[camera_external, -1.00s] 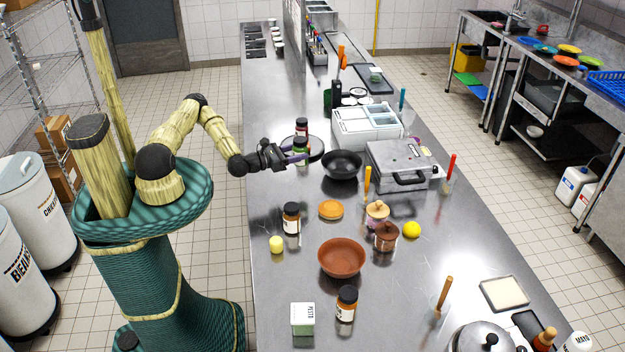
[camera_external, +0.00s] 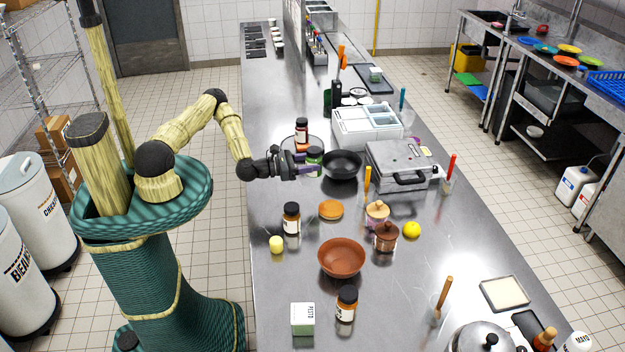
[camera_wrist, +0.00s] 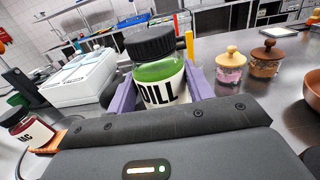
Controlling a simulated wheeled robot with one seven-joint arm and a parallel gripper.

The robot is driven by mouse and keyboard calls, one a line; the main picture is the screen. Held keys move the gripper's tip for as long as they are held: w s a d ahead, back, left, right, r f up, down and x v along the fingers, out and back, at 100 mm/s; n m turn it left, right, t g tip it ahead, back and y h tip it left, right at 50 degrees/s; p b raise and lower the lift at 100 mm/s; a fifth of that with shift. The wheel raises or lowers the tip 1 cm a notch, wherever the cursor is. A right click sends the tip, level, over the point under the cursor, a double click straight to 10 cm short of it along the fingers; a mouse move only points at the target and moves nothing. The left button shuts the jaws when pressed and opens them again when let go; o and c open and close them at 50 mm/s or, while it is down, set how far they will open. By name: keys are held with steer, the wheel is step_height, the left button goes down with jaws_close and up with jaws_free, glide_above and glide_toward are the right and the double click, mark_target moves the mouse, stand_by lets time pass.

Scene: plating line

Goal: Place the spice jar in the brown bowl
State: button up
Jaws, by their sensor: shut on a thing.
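The spice jar (camera_wrist: 160,75) has a black lid, green contents and a white label reading "DILL". My gripper (camera_external: 304,166) is shut on it, with a purple finger on each side of the jar in the wrist view. In the external view the held jar (camera_external: 315,157) is upright, left of the black bowl. The brown bowl (camera_external: 341,259) is empty and stands nearer the camera on the steel counter. Its edge also shows at the right of the wrist view (camera_wrist: 313,92).
A black bowl (camera_external: 342,166) is right beside the held jar. A brown-lidded pot (camera_external: 386,238), an orange-brown disc (camera_external: 331,209), a lemon (camera_external: 411,230) and a black-lidded bottle (camera_external: 291,219) stand around the brown bowl. Another jar (camera_external: 302,131) stands behind my gripper.

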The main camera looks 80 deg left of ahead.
steer(key=w+d+r+m+h+p, duration=0.2)
steer(key=d+m+h, duration=0.3)
steer(key=d, duration=1)
steer(key=r+m+g+h+p, duration=0.1)
steer(key=r+m+g+h, duration=0.15)
steer(key=h, duration=0.35)
glide_above(326, 263)
steer(key=shift+f+g, duration=0.3)
steer(key=shift+g, duration=0.15)
step_height(326, 263, down, 6)
steer(key=p, duration=0.1)
steer(key=shift+f+p, duration=0.15)
steer(key=shift+p, duration=0.25)
step_height(326, 263, down, 3)
steer(key=shift+f+p, duration=0.2)
steer(key=shift+p, duration=0.4)
steer(key=shift+f, duration=0.15)
steer(key=shift+f+b, duration=0.65)
steer(key=shift+b, duration=0.2)
